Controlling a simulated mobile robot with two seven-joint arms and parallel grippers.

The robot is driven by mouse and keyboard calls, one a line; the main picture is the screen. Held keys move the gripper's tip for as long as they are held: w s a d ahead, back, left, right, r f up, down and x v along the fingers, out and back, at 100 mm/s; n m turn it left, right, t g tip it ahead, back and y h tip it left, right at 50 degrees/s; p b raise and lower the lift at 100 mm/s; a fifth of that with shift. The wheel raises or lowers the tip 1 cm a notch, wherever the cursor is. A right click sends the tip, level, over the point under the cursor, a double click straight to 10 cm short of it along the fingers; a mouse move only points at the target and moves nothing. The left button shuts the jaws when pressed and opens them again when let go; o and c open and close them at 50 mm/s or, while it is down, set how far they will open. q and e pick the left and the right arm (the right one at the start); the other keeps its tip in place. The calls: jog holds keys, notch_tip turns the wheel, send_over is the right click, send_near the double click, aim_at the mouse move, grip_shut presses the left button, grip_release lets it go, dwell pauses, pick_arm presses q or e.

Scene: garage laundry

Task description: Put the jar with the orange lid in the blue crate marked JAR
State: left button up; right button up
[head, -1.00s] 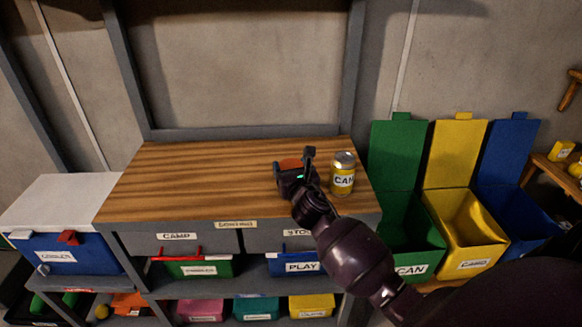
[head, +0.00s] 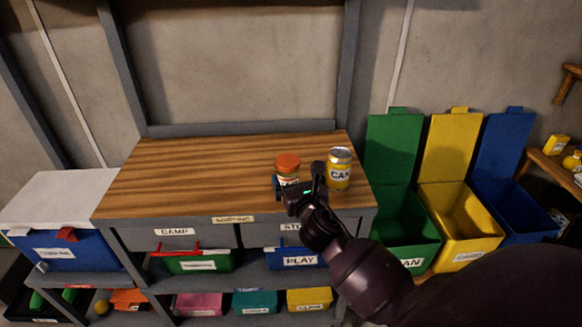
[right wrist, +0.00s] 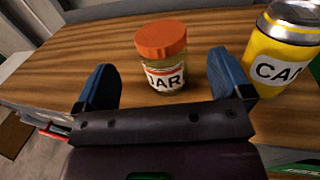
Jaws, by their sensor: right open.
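The jar (head: 288,168) with the orange lid stands upright on the wooden worktop, left of a yellow can. In the right wrist view the jar (right wrist: 163,62) shows its JAR label and stands ahead of and between the two blue fingers. My right gripper (head: 296,188) is open and empty, just in front of the jar; its fingers also show in the right wrist view (right wrist: 160,92). The blue crate (head: 500,195) stands at the far right with its lid raised; its front label is hidden behind my right arm. My left gripper is not in view.
The yellow can (head: 340,170) stands close to the right of the jar, near my right finger. A green crate (head: 402,225) and a yellow crate (head: 458,225) stand open left of the blue crate. The worktop's left side (head: 190,180) is clear.

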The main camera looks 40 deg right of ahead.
jog(key=s+a+f+m+g+y, duration=0.2)
jog(key=s+a+f+m, duration=0.2)
jog(key=s+f+m, duration=0.6)
jog(key=s+a+f+m+g+y, duration=0.3)
jog(key=s+f+m, duration=0.7)
jog(key=m, duration=1.1)
jog(key=s+a, duration=0.1)
jog(key=s, duration=0.1)
jog(key=shift+s+f+g+y, duration=0.25)
jog(key=shift+s+g+y, duration=0.05)
jog(key=shift+s, duration=0.1)
jog(key=shift+o, duration=0.3)
